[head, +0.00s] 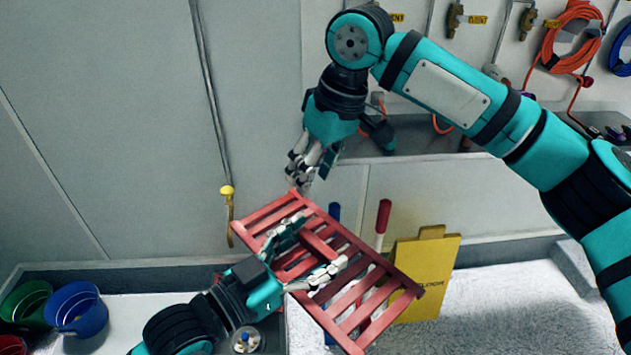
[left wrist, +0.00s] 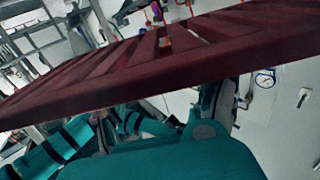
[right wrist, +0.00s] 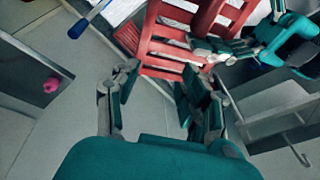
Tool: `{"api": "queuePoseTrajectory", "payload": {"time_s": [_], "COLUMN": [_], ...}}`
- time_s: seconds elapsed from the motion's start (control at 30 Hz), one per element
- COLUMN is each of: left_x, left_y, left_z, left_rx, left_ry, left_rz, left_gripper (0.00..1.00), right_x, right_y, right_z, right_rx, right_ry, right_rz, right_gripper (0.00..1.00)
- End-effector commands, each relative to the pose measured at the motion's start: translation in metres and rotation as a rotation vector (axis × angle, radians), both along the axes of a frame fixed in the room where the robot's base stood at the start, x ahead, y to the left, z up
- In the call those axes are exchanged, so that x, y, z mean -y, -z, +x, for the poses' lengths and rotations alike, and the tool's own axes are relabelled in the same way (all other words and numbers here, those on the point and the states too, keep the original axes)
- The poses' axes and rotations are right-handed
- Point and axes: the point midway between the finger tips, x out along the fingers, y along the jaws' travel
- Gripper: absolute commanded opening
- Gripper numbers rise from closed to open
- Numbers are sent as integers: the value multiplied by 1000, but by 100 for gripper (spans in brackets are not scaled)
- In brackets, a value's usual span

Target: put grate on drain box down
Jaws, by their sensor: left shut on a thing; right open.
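The red slatted grate (head: 385,292) is held tilted in the middle of the head view. My left gripper (head: 318,252) is shut on its raised middle bar. The grate fills much of the left wrist view (left wrist: 110,75) and hides most of the left fingers there. My right gripper (head: 308,172) is open and empty, just above the grate's upper left end. In the right wrist view the grate (right wrist: 160,50) shows beyond the open fingers (right wrist: 160,85); I cannot tell whether they touch it. I cannot clearly make out the drain box.
A yellow sign (head: 428,270) and a red-handled tool (head: 383,220) stand behind the grate. Blue (head: 78,308) and green (head: 25,303) buckets stand at lower left. White powdery material (head: 500,300) covers the lower right. A yellow-ended hose (head: 228,200) hangs on the wall.

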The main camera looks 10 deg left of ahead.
Motion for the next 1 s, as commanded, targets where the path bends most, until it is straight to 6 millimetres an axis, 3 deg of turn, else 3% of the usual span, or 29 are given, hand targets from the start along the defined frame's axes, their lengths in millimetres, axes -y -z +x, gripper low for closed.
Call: {"api": "queuePoseTrajectory", "payload": {"time_s": [0.1,0.2,0.37,0.57,1.0], "left_x": [0,0,0,0,0], "left_y": [-1,-1,-1,-1,-1], "left_z": [0,0,0,0,0], "left_rx": [3,3,3,4,4], "left_ry": [0,0,0,0,0], "left_rz": [-1,-1,-1,-2,-2], "left_gripper": [27,27,27,27,27], "right_x": [3,9,15,16,15], "right_y": [-26,-37,-41,-18,59], "right_z": [-42,-66,-83,-84,-84], "right_rx": [-8,-17,-22,-24,-24], "right_ry": [-17,-15,-8,-6,-7], "right_rz": [-120,-202,-266,-270,-267], "right_gripper": [44,44,44,44,44]}}
